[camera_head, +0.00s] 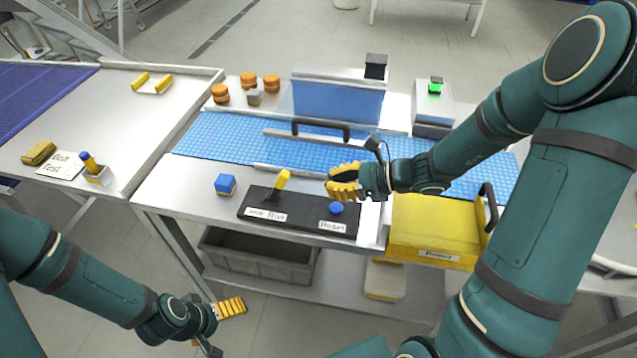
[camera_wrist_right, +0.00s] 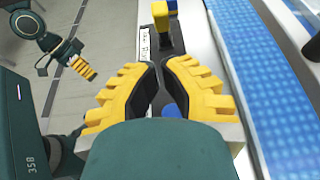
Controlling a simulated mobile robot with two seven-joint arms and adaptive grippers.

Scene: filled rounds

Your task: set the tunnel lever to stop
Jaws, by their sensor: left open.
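The lever with a yellow handle (camera_head: 283,179) rises from a black panel (camera_head: 300,212) on the front table. Its handle leans to the right and away from me; its exact setting is hard to tell. A white label (camera_head: 266,214) in front of it appears to read "Stop Run". The lever also shows at the top of the right wrist view (camera_wrist_right: 160,14). My right gripper (camera_head: 343,183) hovers right of the lever, apart from it, above the panel's right end. Its fingers (camera_wrist_right: 160,70) have a narrow gap and hold nothing. My left gripper (camera_head: 230,307) is open and empty, low in front of the table.
A blue button (camera_head: 336,208) labelled "Reset" sits on the panel near my right gripper. The tunnel (camera_head: 337,98) and blue belt (camera_head: 215,135) lie behind; a yellow bin (camera_head: 432,225) stands to the right.

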